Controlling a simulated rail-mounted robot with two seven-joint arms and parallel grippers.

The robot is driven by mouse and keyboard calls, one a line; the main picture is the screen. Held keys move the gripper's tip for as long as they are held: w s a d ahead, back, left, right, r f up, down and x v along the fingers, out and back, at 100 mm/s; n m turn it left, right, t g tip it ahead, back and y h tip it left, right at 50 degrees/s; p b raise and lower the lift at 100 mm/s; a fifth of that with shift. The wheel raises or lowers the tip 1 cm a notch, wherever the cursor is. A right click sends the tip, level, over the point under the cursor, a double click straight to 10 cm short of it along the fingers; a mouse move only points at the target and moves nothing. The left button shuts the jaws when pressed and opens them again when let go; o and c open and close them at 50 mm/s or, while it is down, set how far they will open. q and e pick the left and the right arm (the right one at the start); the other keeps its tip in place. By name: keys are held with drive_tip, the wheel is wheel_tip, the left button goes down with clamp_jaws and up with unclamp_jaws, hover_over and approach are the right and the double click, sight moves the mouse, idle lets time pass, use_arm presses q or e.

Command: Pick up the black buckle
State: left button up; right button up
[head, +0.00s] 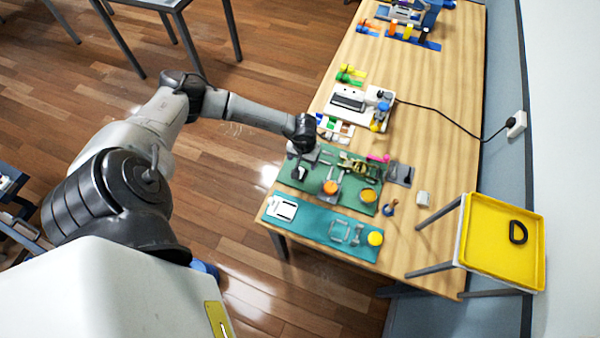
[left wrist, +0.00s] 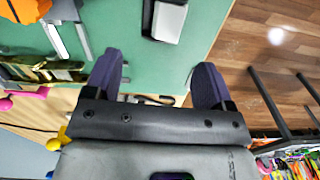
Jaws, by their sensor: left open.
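A black D-shaped piece (head: 518,232), which looks like a buckle, lies on the yellow tray (head: 482,256) at the right in the head view. A small black-and-white piece (head: 299,174) lies on the green mat (head: 342,199); a dark piece with a pale face (left wrist: 168,20) shows ahead of the fingers in the left wrist view. I cannot tell which of these is the black buckle. My left gripper (head: 300,158) is over the mat's left part, near the small piece. In the left wrist view its fingers (left wrist: 158,62) are apart, with nothing between them. My right gripper is not in view.
An orange round part (head: 330,188) and several metal and coloured parts crowd the green mat. A teal mat (head: 310,222) lies nearer. A white machine (head: 352,104) with a black cable stands farther along the wooden table. The wall bounds the right side.

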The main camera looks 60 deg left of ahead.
sight(303, 167)
use_arm(q)
drive_tip(key=shift+s+d+f+p, duration=0.1)
drive_tip(key=shift+f+p, duration=0.4)
drive_tip(key=shift+f, duration=2.1)
drive_tip(key=c, duration=1)
